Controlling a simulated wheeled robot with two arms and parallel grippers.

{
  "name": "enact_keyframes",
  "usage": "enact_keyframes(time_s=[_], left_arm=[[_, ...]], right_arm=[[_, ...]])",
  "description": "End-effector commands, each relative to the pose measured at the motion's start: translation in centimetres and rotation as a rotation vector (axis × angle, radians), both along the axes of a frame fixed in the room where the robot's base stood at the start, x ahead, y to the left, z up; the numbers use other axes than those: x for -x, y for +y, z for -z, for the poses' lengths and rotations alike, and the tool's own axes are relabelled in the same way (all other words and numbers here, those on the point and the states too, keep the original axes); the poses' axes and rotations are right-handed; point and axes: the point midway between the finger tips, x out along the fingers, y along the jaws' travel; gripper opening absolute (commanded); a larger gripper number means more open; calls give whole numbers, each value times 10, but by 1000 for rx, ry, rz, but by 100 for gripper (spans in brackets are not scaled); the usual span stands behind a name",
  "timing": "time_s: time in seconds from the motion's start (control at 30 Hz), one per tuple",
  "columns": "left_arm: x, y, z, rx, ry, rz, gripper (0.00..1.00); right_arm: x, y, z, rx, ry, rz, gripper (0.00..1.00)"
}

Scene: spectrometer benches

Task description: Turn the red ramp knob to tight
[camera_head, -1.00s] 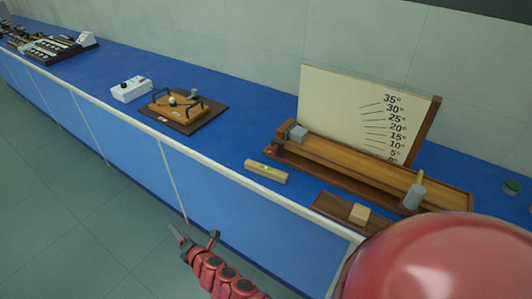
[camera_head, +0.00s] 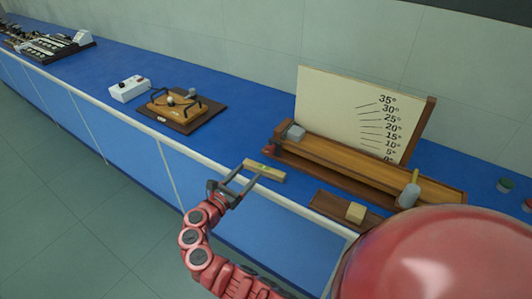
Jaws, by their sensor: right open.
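The red ramp knob (camera_head: 273,149) is a small dark red piece at the left end of the wooden ramp (camera_head: 350,163). It is too small to tell how far it is turned. My right gripper (camera_head: 251,170) is open and empty over the bench's front edge, left of the knob and nearer to me. Its fingers point up and right, and one tip overlaps the left end of the yellow level block in the picture. My left gripper is not in view.
The level block (camera_head: 270,173) lies in front of the ramp. An angle board (camera_head: 330,100) stands behind it. A small tray (camera_head: 325,206) with a wooden block (camera_head: 356,212) is at the front. The blue bench (camera_head: 243,120) is clear between the ramp and the wooden apparatus (camera_head: 200,121).

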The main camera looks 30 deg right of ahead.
Motion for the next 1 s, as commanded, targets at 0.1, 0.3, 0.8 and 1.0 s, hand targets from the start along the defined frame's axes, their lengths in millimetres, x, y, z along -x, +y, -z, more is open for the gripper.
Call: enact_keyframes(time_s=[0.1, 0.3, 0.8, 1.0], left_arm=[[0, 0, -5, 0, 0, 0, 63], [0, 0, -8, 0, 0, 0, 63], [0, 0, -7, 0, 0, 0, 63], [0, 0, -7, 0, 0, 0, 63]], right_arm=[[-10, -30, -2, 1, 2, 7, 71], [-28, -72, -1, 0, 1, 7, 71], [-45, -108, 1, -1, -1, 0, 71], [-45, -108, 0, -2, -1, -1, 62]])
